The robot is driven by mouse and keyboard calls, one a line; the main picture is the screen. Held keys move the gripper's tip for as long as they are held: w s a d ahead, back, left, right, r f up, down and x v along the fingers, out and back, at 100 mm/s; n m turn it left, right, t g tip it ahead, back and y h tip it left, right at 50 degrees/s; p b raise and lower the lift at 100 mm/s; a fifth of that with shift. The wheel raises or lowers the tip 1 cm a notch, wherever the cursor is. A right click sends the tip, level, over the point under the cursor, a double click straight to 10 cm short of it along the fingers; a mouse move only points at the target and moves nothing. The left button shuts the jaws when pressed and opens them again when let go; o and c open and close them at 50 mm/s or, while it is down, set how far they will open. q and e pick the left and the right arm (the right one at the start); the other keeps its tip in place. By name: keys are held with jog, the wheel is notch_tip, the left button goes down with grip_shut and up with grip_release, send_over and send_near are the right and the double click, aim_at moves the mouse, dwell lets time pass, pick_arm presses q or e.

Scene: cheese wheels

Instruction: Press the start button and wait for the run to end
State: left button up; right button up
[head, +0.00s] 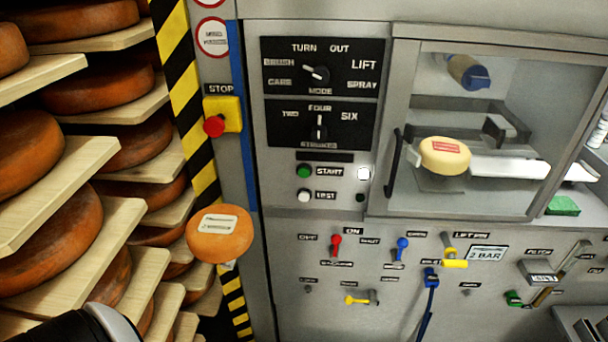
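The green start button (304,171) is on the grey machine's front panel, left of its START label. Nothing touches it or covers it. A white lamp (364,173) to the right of the label looks bright. The white test button (304,196) is just below. Behind the clear window, a pale yellow cheese wheel (445,157) with a red label sits in the chamber beside a white arm-like part. A black and grey piece of my own arm shows at the bottom left edge. Neither gripper shows.
A red stop button (214,126) on a yellow box is left of the panel. Mode (316,73) and strokes (319,126) knobs are above start. Shelves of orange cheese wheels fill the left. A labelled orange wheel (219,236) is before the striped post. Levers line the lower panel.

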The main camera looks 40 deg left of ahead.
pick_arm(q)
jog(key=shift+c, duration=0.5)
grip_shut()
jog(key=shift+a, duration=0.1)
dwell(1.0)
